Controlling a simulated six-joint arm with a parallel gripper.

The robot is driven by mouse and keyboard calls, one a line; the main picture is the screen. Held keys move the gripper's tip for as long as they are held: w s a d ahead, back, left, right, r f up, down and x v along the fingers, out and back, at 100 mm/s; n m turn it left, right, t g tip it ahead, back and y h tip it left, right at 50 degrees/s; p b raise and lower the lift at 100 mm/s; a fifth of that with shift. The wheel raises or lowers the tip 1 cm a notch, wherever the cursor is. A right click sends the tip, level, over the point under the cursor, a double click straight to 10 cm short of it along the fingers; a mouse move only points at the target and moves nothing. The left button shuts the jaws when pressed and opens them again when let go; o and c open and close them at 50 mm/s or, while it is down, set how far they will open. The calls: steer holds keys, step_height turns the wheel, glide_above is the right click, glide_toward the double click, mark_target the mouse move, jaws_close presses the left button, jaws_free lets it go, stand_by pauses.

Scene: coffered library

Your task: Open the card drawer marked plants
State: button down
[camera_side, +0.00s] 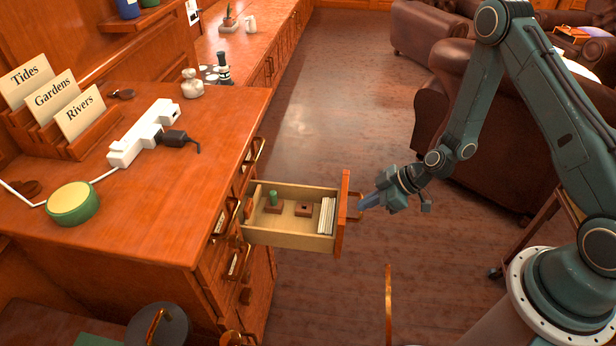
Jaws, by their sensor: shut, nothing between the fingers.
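One card drawer (290,236) stands pulled well out of the wooden cabinet (150,235). Its front panel (344,212) is seen nearly edge-on, so any marking on it is hidden and I cannot tell whether it reads plants. Inside are a green peg on a small block (273,202), another small wooden block (304,209) and a row of pale cards (326,215) near the front.
Other drawers with brass handles and labels (233,262) sit closed around the open one. The cabinet top holds a power strip (148,130), a green-and-yellow round object (73,203) and cards reading Tides, Gardens and Rivers (80,112). A leather armchair (500,165) stands behind my arm.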

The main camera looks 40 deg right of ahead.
steer(key=v, duration=0.7)
steer(key=shift+r, duration=0.25)
steer(key=shift+s+d, duration=0.1)
steer(key=shift+d, duration=0.05)
steer(key=s+a+r+m+g+h, duration=0.1)
steer(key=s+r, duration=0.1)
steer(key=r, duration=0.7)
steer(key=s+a+r+m+g+h, duration=0.1)
steer(key=s+r+h, duration=0.15)
steer(key=r, duration=0.75)
steer(key=s+r+m+t+h, duration=0.1)
steer(key=s+r+m+h, duration=0.1)
steer(key=s+r+m, duration=0.5)
steer(key=s+r, duration=0.5)
steer(key=s, duration=0.3)
steer(key=shift+s+d+t, duration=0.25)
steer(key=shift+d+t, duration=0.05)
steer(key=shift+d, duration=0.1)
steer(key=c, duration=2.1)
jaws_free()
steer(key=shift+h, duration=0.25)
